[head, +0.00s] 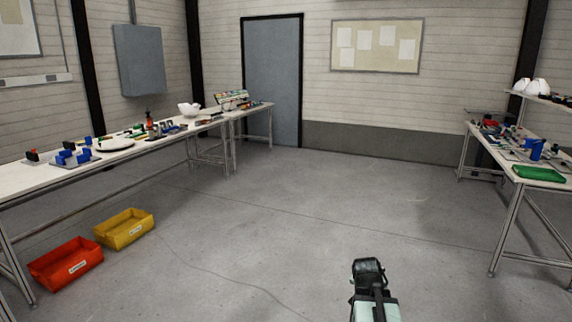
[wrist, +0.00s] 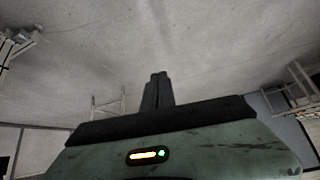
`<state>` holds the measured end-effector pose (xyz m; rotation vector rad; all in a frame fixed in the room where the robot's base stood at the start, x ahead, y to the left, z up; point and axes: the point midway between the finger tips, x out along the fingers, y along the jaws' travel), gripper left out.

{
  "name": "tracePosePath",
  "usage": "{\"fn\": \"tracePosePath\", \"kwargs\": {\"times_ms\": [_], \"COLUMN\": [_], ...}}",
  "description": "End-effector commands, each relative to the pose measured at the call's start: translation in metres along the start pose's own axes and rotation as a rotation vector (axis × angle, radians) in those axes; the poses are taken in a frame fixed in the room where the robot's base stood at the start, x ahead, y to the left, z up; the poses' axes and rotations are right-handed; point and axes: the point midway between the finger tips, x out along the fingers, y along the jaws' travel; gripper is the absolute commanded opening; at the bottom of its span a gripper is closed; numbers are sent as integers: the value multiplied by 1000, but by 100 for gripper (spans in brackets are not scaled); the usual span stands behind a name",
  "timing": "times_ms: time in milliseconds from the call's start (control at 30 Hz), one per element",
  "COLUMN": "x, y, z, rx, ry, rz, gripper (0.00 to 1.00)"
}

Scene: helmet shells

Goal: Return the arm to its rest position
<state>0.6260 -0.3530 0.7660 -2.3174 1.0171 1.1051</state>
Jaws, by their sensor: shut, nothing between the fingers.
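My gripper (wrist: 158,78) shows in the wrist view as two dark fingers pressed together, with nothing between them. Behind the fingers is the pale green body of my wrist with a small lit indicator. In the head view part of my arm stands at the bottom, right of centre, over bare floor. I cannot make out the fingertips there. My gripper touches nothing in the wrist view.
A long workbench (head: 75,183) with parts runs along the left; a red bin (head: 66,264) and a yellow bin (head: 124,229) stand on the floor. A right bench (head: 508,168) holds a green tray (head: 539,174). White helmet shells (head: 533,86) sit on a shelf. The middle floor is clear.

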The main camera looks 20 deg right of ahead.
Motion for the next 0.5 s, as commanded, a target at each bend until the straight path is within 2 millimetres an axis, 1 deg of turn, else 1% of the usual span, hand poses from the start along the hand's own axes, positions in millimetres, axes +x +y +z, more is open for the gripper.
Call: {"fn": "tracePosePath", "kwargs": {"times_ms": [33, 67, 100, 167, 200, 267, 300, 333, 400, 467, 500], "x": [-9, -15, -23, -36, -45, -58, -67, -74, -89, -102, -110], "y": [-44, -66, -93, -129, -150, -175, -189, -198, -216, -227, -231], "z": [21, 34, 51, 78, 96, 121, 138, 150, 177, 201, 217], "rx": [-62, -100, -147, -218, -264, -328, -370, -400, -471, -532, -578], "ry": [-32, -54, -81, -124, -151, -191, -218, -237, -287, -335, -374], "rz": [-41, -62, -87, -122, -143, -169, -184, -195, -216, -233, -240], "gripper": [0, 0, 0, 0, 0, 0, 0, 0, 0, 0, 0]}}
